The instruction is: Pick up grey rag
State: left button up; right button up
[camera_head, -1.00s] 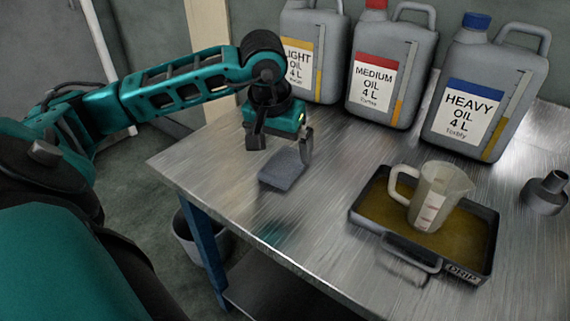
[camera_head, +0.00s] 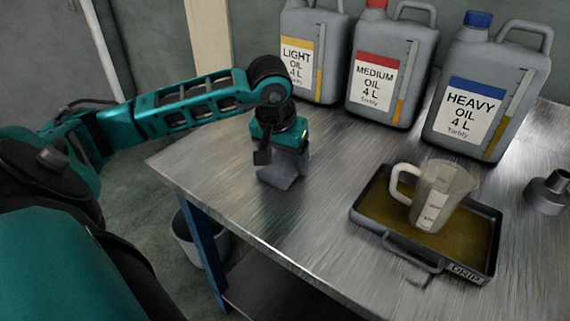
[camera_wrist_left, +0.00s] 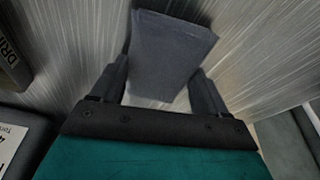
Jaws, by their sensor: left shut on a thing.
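The grey rag (camera_head: 281,178) is near the left part of the metal table (camera_head: 228,190), below my left gripper (camera_head: 282,158). My left gripper is shut on the rag. In the left wrist view the rag (camera_wrist_left: 172,45) sits between the two dark fingers of the left gripper (camera_wrist_left: 163,78), with its far part sticking out beyond them. Whether the rag still touches the table is hard to tell. My right gripper is not in view.
Light (camera_head: 312,55), medium (camera_head: 385,65) and heavy oil (camera_head: 480,95) jugs stand along the back. A drip tray (camera_head: 470,271) holding a measuring jug (camera_head: 439,195) is at right, beside a dark funnel-like part (camera_head: 546,192). A bucket (camera_head: 190,240) stands below the table's left edge.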

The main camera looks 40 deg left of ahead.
aim_at(284, 162)
pick_arm(q)
jog(key=c, duration=0.3)
jog(key=shift+c, duration=0.2)
notch_tip(284, 162, up, 19)
jog(key=p, duration=0.4)
jog(key=shift+r+p, duration=0.35)
jog(key=shift+r, duration=0.15)
